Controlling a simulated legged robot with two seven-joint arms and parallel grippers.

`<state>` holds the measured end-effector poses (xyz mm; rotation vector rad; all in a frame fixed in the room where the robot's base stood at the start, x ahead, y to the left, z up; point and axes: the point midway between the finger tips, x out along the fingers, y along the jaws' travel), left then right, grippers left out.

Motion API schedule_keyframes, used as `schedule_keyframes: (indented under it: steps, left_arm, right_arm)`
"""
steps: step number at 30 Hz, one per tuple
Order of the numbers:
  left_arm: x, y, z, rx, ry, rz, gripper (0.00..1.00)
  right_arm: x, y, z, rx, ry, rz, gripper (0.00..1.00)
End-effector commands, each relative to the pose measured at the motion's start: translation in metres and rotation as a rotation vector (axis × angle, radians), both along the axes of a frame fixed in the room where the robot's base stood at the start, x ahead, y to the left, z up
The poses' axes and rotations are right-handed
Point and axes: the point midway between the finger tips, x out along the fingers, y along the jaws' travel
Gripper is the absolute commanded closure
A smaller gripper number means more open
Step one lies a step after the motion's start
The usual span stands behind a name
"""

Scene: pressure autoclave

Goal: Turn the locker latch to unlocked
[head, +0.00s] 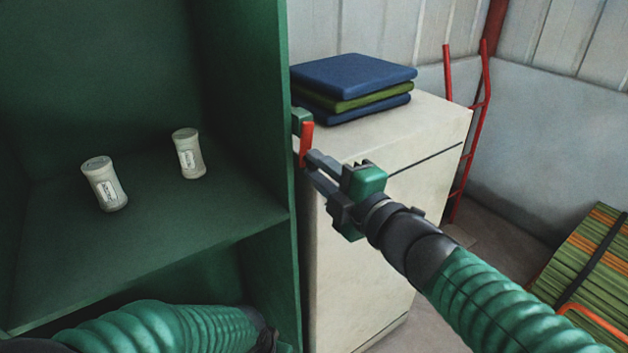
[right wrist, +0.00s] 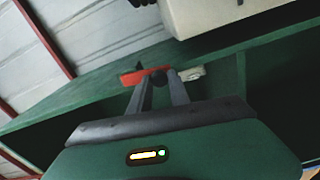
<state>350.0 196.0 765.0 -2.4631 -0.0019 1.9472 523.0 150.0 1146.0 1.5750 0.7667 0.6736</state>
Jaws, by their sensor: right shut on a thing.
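The locker (head: 291,215) is a green cabinet with an open front at the left of the head view. Its latch is a red handle (head: 306,146) on a small green mount (head: 301,118) at the outer right side wall. The handle stands nearly upright in the head view. My right gripper (head: 309,164) is shut on the handle's lower part. In the right wrist view the red handle (right wrist: 137,76) lies across the tips of my right gripper (right wrist: 158,78). My left arm crosses the bottom left; its gripper fingers are out of the picture.
Two white canisters (head: 105,184) (head: 188,154) stand on the locker shelf. A cream cabinet (head: 365,230) with folded blue and green cloths (head: 352,75) stands close to the right. A red hand truck (head: 469,150) and a strapped green-orange stack (head: 590,260) are farther right.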

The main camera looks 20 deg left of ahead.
Motion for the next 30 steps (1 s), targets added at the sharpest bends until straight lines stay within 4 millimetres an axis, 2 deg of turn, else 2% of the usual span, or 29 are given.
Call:
schedule_keyframes:
  steps: [9,26,27,30]
  left_arm:
    - [0.0,0.0,-0.012,0.0,0.0,0.0,1.0]
    - [0.0,0.0,-0.013,0.0,0.0,0.0,1.0]
    - [0.0,0.0,-0.013,0.0,0.0,0.0,1.0]
    - [0.0,0.0,-0.013,0.0,0.0,0.0,1.0]
  right_arm:
    - [0.0063,-0.0047,-0.0011,-0.075,-0.099,-0.003,1.0]
    - [0.0073,-0.0056,-0.0001,-0.092,-0.119,-0.002,1.0]
    - [0.0073,-0.0056,-0.0001,-0.091,-0.118,-0.002,0.72]
    - [0.0071,-0.0054,-0.0004,-0.092,-0.117,-0.001,0.59]
